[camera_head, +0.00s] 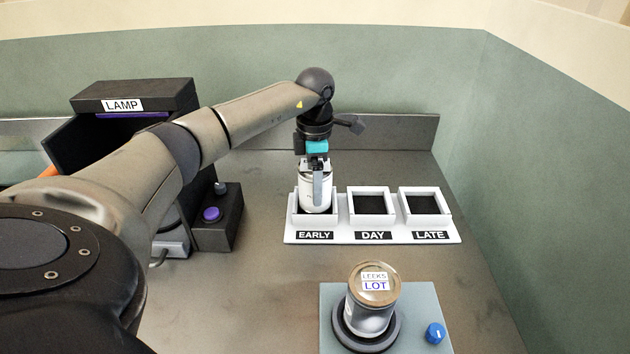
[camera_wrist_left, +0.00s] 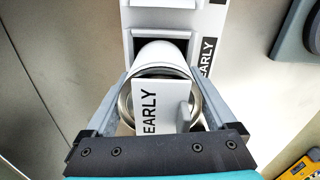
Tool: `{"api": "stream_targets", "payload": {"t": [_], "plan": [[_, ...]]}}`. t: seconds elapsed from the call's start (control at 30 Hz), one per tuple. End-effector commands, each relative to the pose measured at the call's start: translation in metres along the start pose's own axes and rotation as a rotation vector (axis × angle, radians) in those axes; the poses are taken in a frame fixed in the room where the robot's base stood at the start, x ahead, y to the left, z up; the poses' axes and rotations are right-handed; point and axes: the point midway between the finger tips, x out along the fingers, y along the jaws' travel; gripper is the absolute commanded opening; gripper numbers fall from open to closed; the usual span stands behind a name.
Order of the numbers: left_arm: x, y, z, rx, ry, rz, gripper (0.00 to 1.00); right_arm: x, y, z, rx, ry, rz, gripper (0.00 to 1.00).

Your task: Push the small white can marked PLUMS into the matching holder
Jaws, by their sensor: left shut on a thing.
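A small white can (camera_head: 312,200) stands roughly upright at the EARLY compartment, the left one of a white three-compartment holder (camera_head: 383,235). Its lower end appears within that compartment's frame; I cannot tell how deep it sits. My left gripper (camera_head: 317,178) is shut on the can from above. In the left wrist view, the can (camera_wrist_left: 158,56) shows between the fingers of the gripper (camera_wrist_left: 163,103), with a metal rim and a white tag reading EARLY at its top. I see no PLUMS marking. My right gripper is not in view.
The DAY (camera_head: 370,205) and LATE (camera_head: 423,205) compartments are empty. A lidded jar (camera_head: 368,318) labelled LEEKS LOT stands on a round base on a grey-green plate with a blue knob (camera_head: 435,333). A dark LAMP box (camera_head: 135,95) and a purple-button box (camera_head: 217,225) stand left.

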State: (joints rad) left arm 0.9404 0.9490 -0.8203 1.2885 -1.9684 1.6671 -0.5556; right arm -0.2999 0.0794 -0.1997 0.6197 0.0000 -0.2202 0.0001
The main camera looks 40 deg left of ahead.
Motion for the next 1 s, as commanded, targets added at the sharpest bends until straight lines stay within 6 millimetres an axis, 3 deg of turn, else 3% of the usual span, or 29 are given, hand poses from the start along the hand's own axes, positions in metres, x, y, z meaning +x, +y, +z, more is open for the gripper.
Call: {"api": "stream_targets", "payload": {"t": [1.0], "plan": [[0.0078,0.0,0.0002,0.0,-0.001,0.0,0.04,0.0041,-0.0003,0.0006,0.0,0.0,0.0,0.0]]}}
